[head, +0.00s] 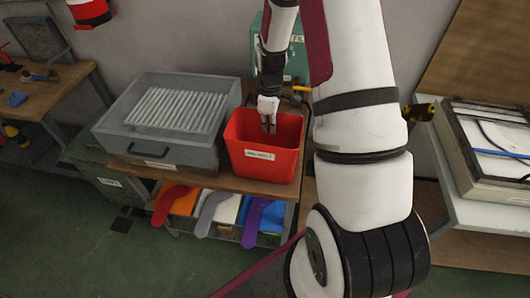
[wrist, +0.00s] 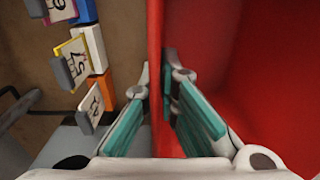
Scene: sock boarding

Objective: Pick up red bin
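The red bin (head: 262,162) stands upright on a wooden-topped bench (head: 213,180). It has a white label on its front and looks empty inside. My gripper (head: 268,129) points down over the bin's opening. In the wrist view, the bin's red wall (wrist: 155,35) runs between the two fingers of my gripper (wrist: 158,90), with the bin's inside on the right. The teal finger pads stand apart, one to each side of the wall line. I cannot tell how far the fingertips reach below the rim.
A grey tray (head: 120,137) with a ribbed rack sits close to the bin's left. A side bench (head: 478,206) stands at right. Green floor (head: 60,240) is free at front left.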

